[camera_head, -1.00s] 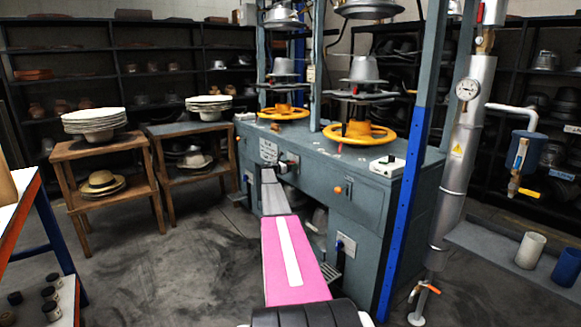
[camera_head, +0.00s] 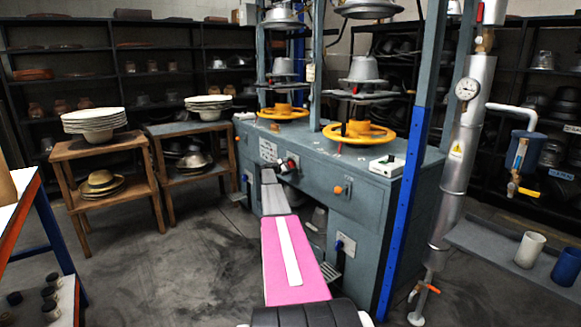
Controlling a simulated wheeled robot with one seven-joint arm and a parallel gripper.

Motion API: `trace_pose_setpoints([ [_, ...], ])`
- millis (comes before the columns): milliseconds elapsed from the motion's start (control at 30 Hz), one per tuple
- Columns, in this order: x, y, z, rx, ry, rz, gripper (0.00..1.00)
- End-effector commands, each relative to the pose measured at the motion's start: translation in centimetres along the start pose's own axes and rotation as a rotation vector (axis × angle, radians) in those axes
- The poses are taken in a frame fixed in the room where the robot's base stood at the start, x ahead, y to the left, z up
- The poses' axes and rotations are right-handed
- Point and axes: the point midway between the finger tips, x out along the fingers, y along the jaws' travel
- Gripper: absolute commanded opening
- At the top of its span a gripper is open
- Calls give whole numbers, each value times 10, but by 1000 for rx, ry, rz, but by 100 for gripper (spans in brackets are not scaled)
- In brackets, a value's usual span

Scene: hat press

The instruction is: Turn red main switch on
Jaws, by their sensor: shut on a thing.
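My pink and grey arm reaches forward to the front of the grey-blue hat press (camera_head: 372,205). My gripper (camera_head: 287,165) is small and dark at the arm's far end, against the upper front panel of the press. It is shut on the red main switch (camera_head: 293,159), of which only a little red shows at the jaws. The arm and gripper hide most of the switch, and its exact angle is too small to read. A pale label plate (camera_head: 268,151) is just left of the gripper.
An orange knob (camera_head: 338,189) sits on the press front, to the right. A white control box (camera_head: 387,164) and yellow handwheels (camera_head: 358,133) are on top. A blue post (camera_head: 405,215) and silver pipe (camera_head: 467,150) stand at right. Wooden tables (camera_head: 103,150) stand left, with clear floor between.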

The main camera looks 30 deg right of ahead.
Motion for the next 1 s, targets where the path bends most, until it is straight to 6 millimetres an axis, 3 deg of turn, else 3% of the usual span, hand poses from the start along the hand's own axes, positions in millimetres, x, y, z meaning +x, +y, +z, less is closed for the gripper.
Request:
trace_pose_setpoints([
  [600,-1,-5,-2,581,0,-1,47],
  [1000,-2,-7,-3,861,0,-1,47],
])
